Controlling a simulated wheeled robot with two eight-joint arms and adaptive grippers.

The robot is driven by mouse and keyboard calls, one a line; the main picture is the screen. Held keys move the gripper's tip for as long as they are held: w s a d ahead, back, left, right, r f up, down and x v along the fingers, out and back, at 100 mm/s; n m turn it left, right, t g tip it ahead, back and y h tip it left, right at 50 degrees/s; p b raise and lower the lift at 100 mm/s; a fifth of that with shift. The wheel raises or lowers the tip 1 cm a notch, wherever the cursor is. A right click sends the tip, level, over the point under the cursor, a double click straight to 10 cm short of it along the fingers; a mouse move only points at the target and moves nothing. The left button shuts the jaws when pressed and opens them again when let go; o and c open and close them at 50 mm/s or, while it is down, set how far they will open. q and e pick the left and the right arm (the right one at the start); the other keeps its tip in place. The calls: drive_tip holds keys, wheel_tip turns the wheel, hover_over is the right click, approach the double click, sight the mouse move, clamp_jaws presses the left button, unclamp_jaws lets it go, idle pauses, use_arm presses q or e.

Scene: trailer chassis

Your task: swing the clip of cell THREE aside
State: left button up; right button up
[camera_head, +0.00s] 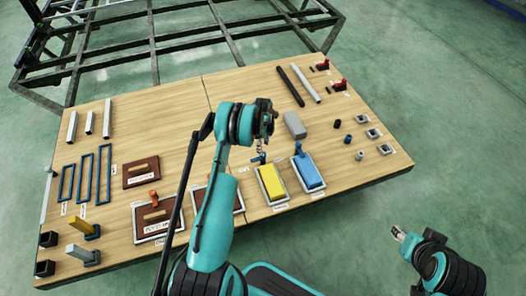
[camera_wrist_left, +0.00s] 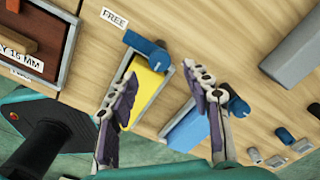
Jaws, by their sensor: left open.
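A framed cell holds a yellow block (camera_head: 271,182), which also shows in the wrist view (camera_wrist_left: 146,88). A blue clip (camera_wrist_left: 148,46) lies at the block's far end, partly over it. Beside it, another framed cell holds a blue block (camera_head: 307,172) with its own blue clip (camera_wrist_left: 236,102). I cannot read which cell is THREE. My left gripper (camera_head: 262,150) is open and empty above the yellow cell's far end; its fingers (camera_wrist_left: 160,74) show on either side of the yellow block in the wrist view. My right gripper (camera_head: 398,233) is off the table at the lower right, its opening unclear.
Brown-block cells (camera_head: 157,222) lie to the left, one partly hidden by my left arm. A label reading FREE (camera_wrist_left: 115,18) lies near the yellow cell's clip. A grey block (camera_head: 295,125) and dark and light rods (camera_head: 291,87) lie beyond. Bare wood (camera_head: 165,105) is free at the far left-centre.

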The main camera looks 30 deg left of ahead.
use_arm(q)
wheel_tip(320, 180, up, 7)
drive_tip(key=shift+f, duration=0.15)
idle(0.4)
drive_tip(key=s+d+r+n+t, duration=0.1)
drive_tip(key=s+d+r+n, duration=0.25)
drive_tip(key=r, duration=0.45)
drive_tip(key=s+d+r+n+t, duration=0.15)
drive_tip(key=d+r, duration=0.25)
drive_tip(key=r, duration=0.4)
drive_tip(key=s+d+r+n+t, duration=0.1)
drive_tip(key=s+d+r+n, duration=0.25)
drive_tip(key=r, duration=0.45)
drive_tip(key=s+d+r+n+t, duration=0.2)
drive_tip(key=s+d+n, duration=0.2)
drive_tip(key=s, duration=0.6)
drive_tip(key=s+d+r+n+t, duration=0.1)
drive_tip(key=s+d+n, duration=0.3)
drive_tip(key=s, duration=0.6)
drive_tip(key=d+r, duration=0.1)
drive_tip(key=d, duration=0.1)
drive_tip(key=shift+s+d+n+t, duration=0.3)
drive_tip(key=shift+n+t, duration=0.05)
